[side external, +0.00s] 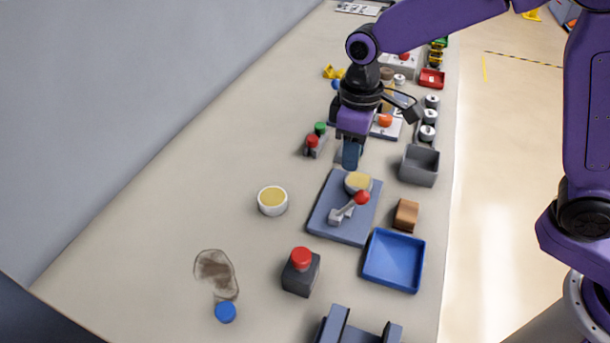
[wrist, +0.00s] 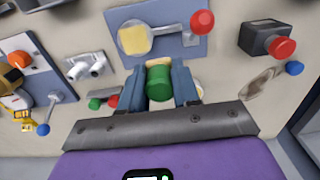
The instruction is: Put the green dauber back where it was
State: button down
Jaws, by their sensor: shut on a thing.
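The green dauber (wrist: 158,84) is between the two fingers of my gripper (wrist: 158,80) in the wrist view. It is a green cylinder with a pale tip pointing away from the palm. In the side external view my gripper (side external: 350,160) points down, just behind the blue-grey plate (side external: 330,223), and its fingers hide the dauber. Where the dauber stood before cannot be told.
A white cup with yellow content (side external: 272,201) stands left of the plate. A small block with red and green knobs (side external: 315,142) is left of my gripper. A grey bin (side external: 419,166), brown block (side external: 406,215), blue tray (side external: 393,261) and red button box (side external: 300,272) surround the plate.

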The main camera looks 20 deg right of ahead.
jog(key=w+a+f, duration=0.4)
jog(key=w+a, duration=0.1)
jog(key=w, duration=0.3)
send_over(292, 182)
jog(key=f, duration=0.5)
jog(key=shift+s+d+f, duration=0.15)
jog(key=shift+s+d, duration=0.05)
jog(key=shift+w+a+f, duration=0.15)
jog(key=shift+w+f, duration=0.05)
jog(key=shift+f, duration=1.65)
jog(key=shift+f, duration=0.1)
jog(key=c, duration=0.8)
grip_release()
